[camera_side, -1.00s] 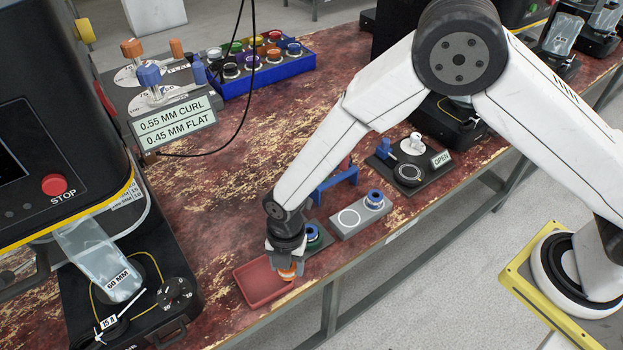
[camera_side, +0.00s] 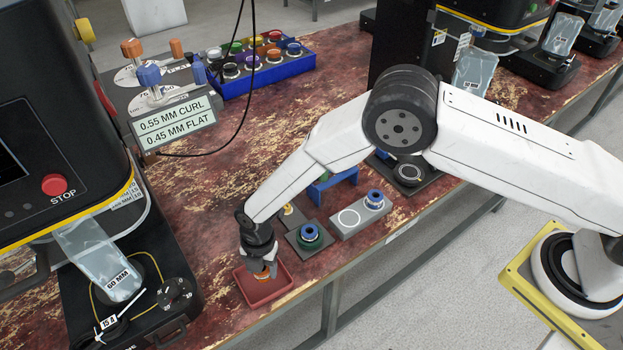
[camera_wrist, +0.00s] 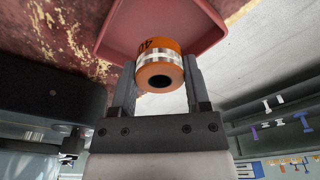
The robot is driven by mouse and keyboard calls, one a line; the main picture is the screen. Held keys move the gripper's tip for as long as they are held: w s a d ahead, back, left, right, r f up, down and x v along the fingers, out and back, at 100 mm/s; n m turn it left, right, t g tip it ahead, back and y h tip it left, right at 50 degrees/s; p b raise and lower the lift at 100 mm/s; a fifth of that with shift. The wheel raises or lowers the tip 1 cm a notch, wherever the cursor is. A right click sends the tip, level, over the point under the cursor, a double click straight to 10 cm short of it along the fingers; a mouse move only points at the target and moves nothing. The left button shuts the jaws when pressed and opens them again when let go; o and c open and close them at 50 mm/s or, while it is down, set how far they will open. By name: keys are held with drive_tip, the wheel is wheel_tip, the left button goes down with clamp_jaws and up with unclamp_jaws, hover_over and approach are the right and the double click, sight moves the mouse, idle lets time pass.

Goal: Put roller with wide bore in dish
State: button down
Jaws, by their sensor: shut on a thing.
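An orange roller with a silver band (camera_wrist: 158,62) is between the fingers of my gripper (camera_wrist: 152,85) in the wrist view. Its dark bore faces the camera. In the side view my gripper (camera_side: 262,274) is shut on the orange roller (camera_side: 264,273), over the red dish (camera_side: 285,289). The red dish also shows in the wrist view (camera_wrist: 190,20), behind the roller. I cannot tell whether the roller touches the dish floor.
A dark plate with a green-based roller (camera_side: 309,237) and a grey block with a blue roller (camera_side: 374,199) stand right of the dish. A blue rack (camera_side: 262,72) of several rollers is at the back. A machine (camera_side: 60,180) stands at the left.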

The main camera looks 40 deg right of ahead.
sight(262, 275)
drive_tip(key=shift+w+a+f, duration=0.1)
drive_tip(key=shift+w+f, duration=0.1)
drive_tip(key=shift+f, duration=1.5)
drive_tip(key=shift+f, duration=0.15)
drive_tip(key=shift+c, duration=0.3)
unclamp_jaws()
drive_tip(key=shift+w+d+r, duration=0.15)
drive_tip(key=shift+d+r, duration=0.05)
drive_tip(key=shift+r, duration=1.85)
drive_tip(key=shift+w+d+r, duration=0.15)
drive_tip(key=shift+r, duration=1.85)
drive_tip(key=shift+w+d+r, duration=0.15)
drive_tip(key=shift+d+r, duration=0.05)
drive_tip(key=shift+r, duration=1.85)
